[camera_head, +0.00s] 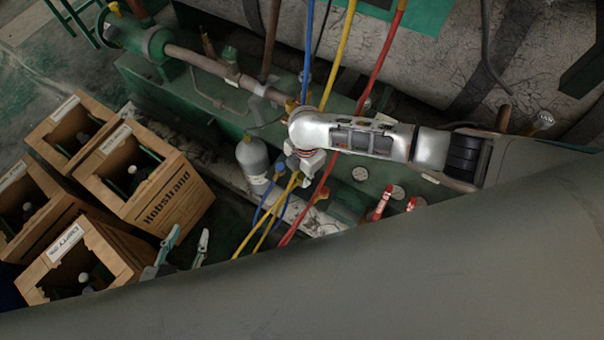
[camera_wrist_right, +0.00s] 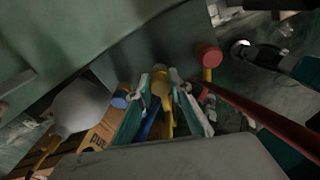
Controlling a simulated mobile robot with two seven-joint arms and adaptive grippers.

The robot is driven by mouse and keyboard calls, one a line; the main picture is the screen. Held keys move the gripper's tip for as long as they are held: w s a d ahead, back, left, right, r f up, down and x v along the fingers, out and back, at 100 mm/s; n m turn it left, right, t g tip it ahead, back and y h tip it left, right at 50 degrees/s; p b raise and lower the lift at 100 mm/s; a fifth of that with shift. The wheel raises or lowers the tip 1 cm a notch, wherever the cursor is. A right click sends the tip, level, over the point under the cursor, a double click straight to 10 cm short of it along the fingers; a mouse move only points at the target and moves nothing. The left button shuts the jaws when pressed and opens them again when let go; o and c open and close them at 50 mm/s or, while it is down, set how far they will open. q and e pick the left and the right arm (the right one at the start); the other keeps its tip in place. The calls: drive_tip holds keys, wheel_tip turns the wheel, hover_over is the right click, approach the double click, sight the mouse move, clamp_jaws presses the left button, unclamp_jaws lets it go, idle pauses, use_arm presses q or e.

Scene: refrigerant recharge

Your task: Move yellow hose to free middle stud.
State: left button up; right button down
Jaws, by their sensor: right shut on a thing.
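The yellow hose (camera_head: 343,45) runs down from the top of the head view, between a blue hose (camera_head: 308,50) and a red hose (camera_head: 385,55). My right gripper is shut on the yellow hose's end fitting (camera_wrist_right: 161,84) in the wrist view, between its teal and white fingers. In the head view its fingers are hidden under my right arm. A blue-ended fitting (camera_wrist_right: 122,97) and a red one (camera_wrist_right: 208,57) flank it. My left gripper (camera_head: 182,250) is low in the head view, its fingers apart and empty. I cannot make out the free middle stud.
A grey cylinder (camera_head: 253,157) stands left of the fittings. Open wooden crates (camera_head: 172,200) with bottles fill the left. Red-and-white pieces (camera_head: 381,204) sit on the green machine at right. My own large grey body part covers the bottom.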

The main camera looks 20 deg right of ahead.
use_arm(q)
drive_tip(key=shift+s+f, duration=0.1)
use_arm(e)
drive_tip(key=shift+f, duration=0.15)
drive_tip(key=shift+f, duration=0.2)
use_arm(q)
drive_tip(key=shift+s+f, duration=0.45)
drive_tip(key=shift+s, duration=0.05)
use_arm(e)
drive_tip(key=shift+f, duration=0.15)
drive_tip(key=shift+f, duration=0.1)
drive_tip(key=c, duration=1.8)
unclamp_jaws()
use_arm(q)
drive_tip(key=shift+w+r, duration=0.1)
drive_tip(key=shift+w, duration=0.2)
use_arm(e)
drive_tip(key=shift+o, duration=0.2)
use_arm(q)
drive_tip(key=shift+s, duration=0.1)
use_arm(e)
wheel_tip(320, 180, up, 12)
drive_tip(key=shift+w+d, duration=0.15)
drive_tip(key=shift+d, duration=0.15)
